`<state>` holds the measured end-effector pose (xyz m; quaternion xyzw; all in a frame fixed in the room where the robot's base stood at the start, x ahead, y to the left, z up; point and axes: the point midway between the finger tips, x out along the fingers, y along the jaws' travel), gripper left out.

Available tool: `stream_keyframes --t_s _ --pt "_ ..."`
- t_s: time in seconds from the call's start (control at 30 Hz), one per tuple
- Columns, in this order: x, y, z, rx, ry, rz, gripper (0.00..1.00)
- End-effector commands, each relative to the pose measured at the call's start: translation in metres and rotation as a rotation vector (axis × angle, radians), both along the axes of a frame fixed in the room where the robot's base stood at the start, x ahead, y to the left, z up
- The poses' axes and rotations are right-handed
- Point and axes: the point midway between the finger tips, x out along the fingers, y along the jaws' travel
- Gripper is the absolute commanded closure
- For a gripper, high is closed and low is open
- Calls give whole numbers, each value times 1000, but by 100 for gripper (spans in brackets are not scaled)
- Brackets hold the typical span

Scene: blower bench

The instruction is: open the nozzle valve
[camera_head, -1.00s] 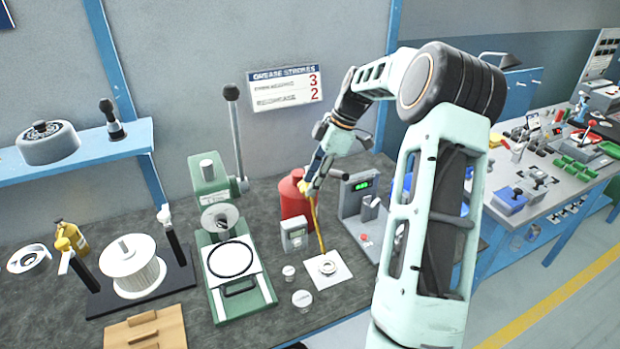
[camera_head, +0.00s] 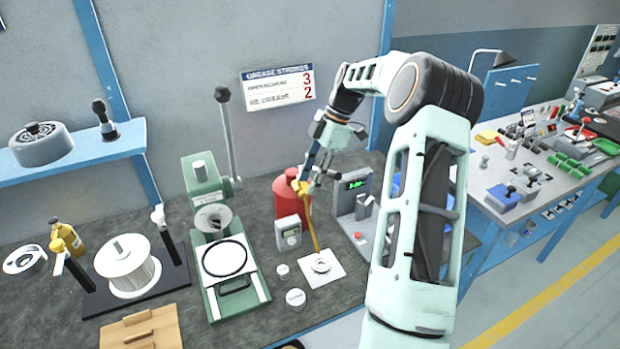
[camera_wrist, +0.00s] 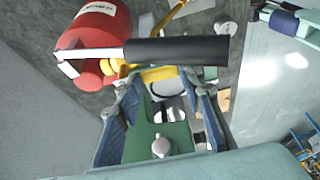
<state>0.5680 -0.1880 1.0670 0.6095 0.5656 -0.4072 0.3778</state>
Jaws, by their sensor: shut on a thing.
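A red canister (camera_head: 288,192) stands on the bench beside a yellow hose or nozzle tube (camera_head: 315,232). The tube reaches down to a small ring part (camera_head: 321,266) on a white pad. My gripper (camera_head: 304,186) is at the upper end of the tube, just right of the canister's top, shut on a yellow part there that I take to be the nozzle valve. In the wrist view the yellow part (camera_wrist: 158,74) lies at my fingertips, with the red canister (camera_wrist: 98,25) at upper left. A black handle crosses in front, so the exact grip is partly hidden.
A grey device with a green display (camera_head: 354,185) is close on the right. A small meter (camera_head: 289,233) stands in front of the canister.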

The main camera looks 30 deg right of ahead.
Motion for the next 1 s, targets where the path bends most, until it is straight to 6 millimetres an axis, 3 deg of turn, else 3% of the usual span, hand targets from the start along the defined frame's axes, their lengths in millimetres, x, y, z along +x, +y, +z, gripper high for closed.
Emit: stream_keyframes --t_s 0.03,0.07,0.2,0.57,0.67,1.0 --pt "0 -1 0 -2 0 0 100" --pt "0 -1 0 -2 0 0 63" --pt "0 -1 0 -2 1 -1 48" --pt "0 -2 4 -1 -1 -2 47" --pt "1 -7 15 -2 -3 -2 47" --pt "-2 -34 81 -2 -3 -2 47"
